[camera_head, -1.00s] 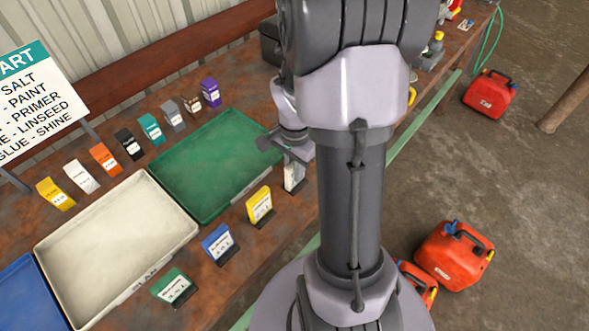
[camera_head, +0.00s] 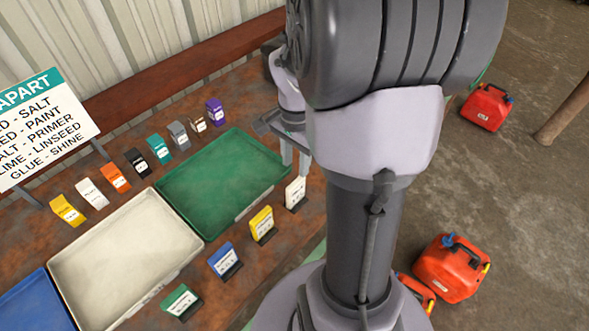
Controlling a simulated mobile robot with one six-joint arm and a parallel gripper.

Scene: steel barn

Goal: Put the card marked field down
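A white card (camera_head: 296,193) stands upright in a dark holder at the right end of the front row on the bench. A yellow card (camera_head: 262,224), a blue card (camera_head: 224,260) and a green card (camera_head: 182,301) stand in the same row. Their print is too small to read, so I cannot tell which one is marked field. My gripper (camera_head: 295,163) is just above and behind the white card. Its two fingers point down, apart, with nothing seen between them. My arm hides the bench to the right.
A green tray (camera_head: 270,152), a cream tray (camera_head: 187,262) and a blue tray (camera_head: 25,290) lie behind the cards. Several coloured packets, including an orange one (camera_head: 115,178), line the back. A sign (camera_head: 45,128) stands at left. Red fuel cans (camera_head: 450,270) stand on the floor.

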